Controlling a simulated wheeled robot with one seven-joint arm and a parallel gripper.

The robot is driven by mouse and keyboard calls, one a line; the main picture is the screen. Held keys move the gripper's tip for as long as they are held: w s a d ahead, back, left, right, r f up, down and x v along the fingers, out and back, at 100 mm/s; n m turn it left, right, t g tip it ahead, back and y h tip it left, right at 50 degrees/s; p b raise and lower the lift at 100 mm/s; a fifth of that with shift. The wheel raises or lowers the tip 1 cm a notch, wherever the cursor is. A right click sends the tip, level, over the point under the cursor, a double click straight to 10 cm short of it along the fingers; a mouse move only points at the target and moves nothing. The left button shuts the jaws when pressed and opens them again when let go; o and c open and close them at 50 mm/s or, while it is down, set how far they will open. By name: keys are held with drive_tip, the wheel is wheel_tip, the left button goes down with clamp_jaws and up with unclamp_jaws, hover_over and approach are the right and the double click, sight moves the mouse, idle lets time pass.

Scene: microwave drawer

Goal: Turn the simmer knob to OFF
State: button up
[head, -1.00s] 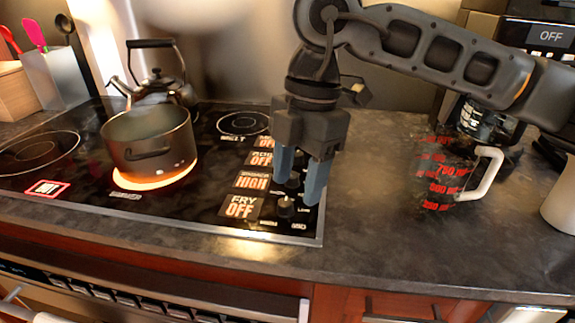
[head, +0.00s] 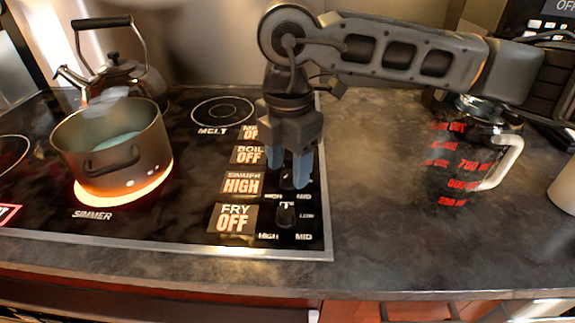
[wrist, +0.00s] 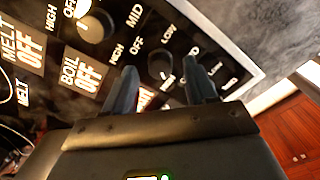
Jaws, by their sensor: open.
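The simmer knob (wrist: 160,65) is a dark round dial on the black cooktop panel. Its label (head: 242,183) reads SIMMER HIGH. My gripper (head: 287,178) points down over the knob row with open, blue-grey fingers. In the wrist view, my gripper (wrist: 162,88) has a finger on either side of the knob, with gaps showing. Contact cannot be made out. In the head view, the fingers partly cover the simmer knob (head: 287,180).
The fry knob (head: 286,215) is just in front, and the boil knob (wrist: 92,25) is beside it. A pot (head: 115,150) stands on a glowing burner (head: 125,190). A kettle (head: 115,75) is behind. A measuring jug (head: 465,165) stands right; counter between is clear.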

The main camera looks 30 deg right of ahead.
drive_tip(key=shift+f, duration=0.7)
clamp_jaws()
